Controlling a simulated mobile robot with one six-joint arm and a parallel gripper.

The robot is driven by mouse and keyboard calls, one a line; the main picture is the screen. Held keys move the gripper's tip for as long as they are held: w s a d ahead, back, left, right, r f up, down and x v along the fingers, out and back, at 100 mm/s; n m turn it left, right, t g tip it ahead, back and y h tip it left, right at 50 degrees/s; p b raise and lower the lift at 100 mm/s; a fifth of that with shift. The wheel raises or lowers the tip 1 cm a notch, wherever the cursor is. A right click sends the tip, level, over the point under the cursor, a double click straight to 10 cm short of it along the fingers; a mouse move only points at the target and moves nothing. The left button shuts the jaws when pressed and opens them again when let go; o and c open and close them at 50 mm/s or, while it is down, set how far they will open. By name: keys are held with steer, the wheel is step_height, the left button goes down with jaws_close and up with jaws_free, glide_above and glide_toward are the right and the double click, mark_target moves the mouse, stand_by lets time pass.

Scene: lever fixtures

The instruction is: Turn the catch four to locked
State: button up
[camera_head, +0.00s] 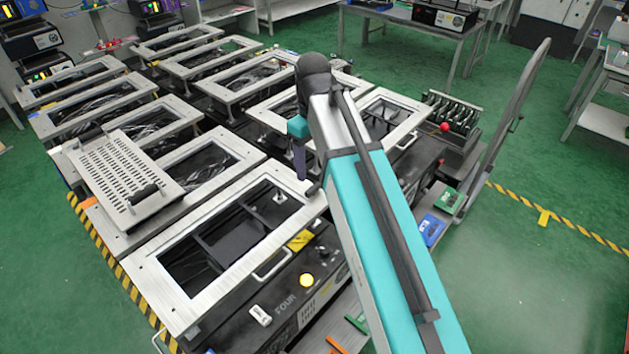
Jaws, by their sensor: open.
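The fixture marked FOUR (286,300) is the near one, a black box under a silver rectangular frame (178,308). My gripper (306,178) hangs from my teal arm above the right end of the frame, with dark fingers pointing down. It is open and appears to hold nothing. My arm hides part of the fixture's right side.
Several similar silver-framed fixtures stand behind and to the left, one bearing a perforated plate (118,175). A red-knobbed lever (444,127) is at the right. Green floor (540,280) is open on the right.

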mark_target(314, 187)
steer(key=shift+f+p, duration=0.8)
steer(key=shift+f, duration=3.15)
steer(key=c, duration=1.1)
steer(key=shift+d, duration=0.2)
steer(key=shift+a, duration=0.1)
